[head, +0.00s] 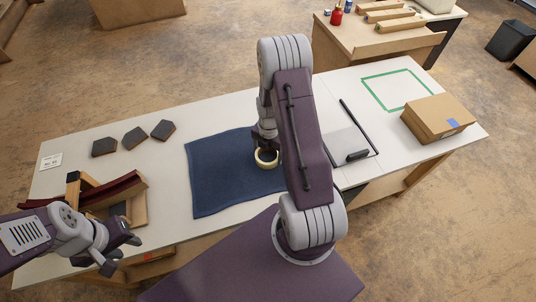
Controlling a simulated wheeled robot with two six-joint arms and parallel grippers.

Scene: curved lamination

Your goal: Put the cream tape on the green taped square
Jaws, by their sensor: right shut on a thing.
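The cream tape (266,164) is a ring over the blue mat, near its right side. My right gripper (264,148) is shut on the tape from above; I cannot tell whether the tape still touches the mat. My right arm hides part of the mat's right edge. The green taped square (398,90) is an outline on the white table at the far right, and its inside is bare. A cardboard box (436,117) stands at its front corner. My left gripper (122,255) is open and empty at the front left, near the wooden form.
The blue mat (220,175) covers the table's middle. A grey board with black bars (350,143) lies between mat and square. Several dark blocks (134,137) and a wooden form with a dark red curved strip (118,190) are at left. A white label (51,161) lies far left.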

